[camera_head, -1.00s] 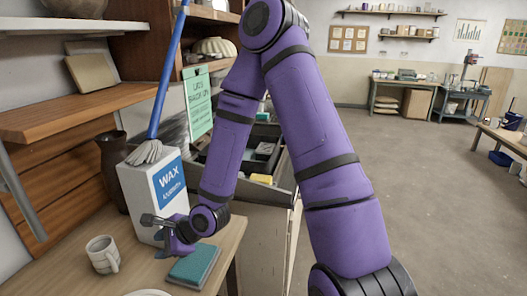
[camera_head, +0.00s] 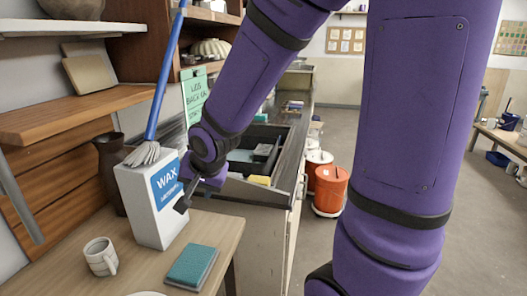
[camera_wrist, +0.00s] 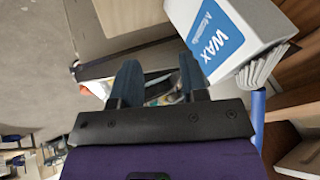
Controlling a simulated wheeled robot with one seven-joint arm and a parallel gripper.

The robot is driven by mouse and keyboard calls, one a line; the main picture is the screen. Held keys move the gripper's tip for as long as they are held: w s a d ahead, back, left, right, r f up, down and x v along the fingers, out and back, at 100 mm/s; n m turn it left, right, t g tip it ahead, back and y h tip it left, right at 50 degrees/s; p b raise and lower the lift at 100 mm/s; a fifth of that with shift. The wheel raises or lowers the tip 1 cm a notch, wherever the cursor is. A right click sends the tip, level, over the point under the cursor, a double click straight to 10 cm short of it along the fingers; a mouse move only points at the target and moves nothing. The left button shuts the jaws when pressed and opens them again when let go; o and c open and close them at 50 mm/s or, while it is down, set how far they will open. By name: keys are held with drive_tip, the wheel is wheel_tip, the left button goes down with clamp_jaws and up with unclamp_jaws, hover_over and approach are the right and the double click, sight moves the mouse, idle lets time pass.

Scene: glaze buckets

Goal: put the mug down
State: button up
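A light grey mug (camera_head: 101,257) stands upright on the wooden table (camera_head: 135,277) at the lower left of the head view. Nothing holds it, and it does not show in the wrist view. My gripper (camera_head: 181,206) is beside the right front of the white wax box, raised above the table and well to the right of the mug. In the wrist view the two dark fingers (camera_wrist: 158,78) are apart with nothing held between them.
The white wax box (camera_head: 146,215) stands behind the mug, close to my gripper; it also shows in the wrist view (camera_wrist: 245,30). Orange buckets (camera_head: 329,188) stand on the floor.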

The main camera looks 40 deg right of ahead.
drive_tip(key=s+d+r+n+g, duration=0.1)
drive_tip(key=s+d+r+n, duration=0.2)
drive_tip(key=s+r+n, duration=0.5)
drive_tip(key=s+r, duration=0.6)
drive_tip(key=s, duration=0.5)
drive_tip(key=shift+d+r+n, duration=0.2)
drive_tip(key=shift+r+n, duration=0.05)
drive_tip(key=shift+n, duration=0.05)
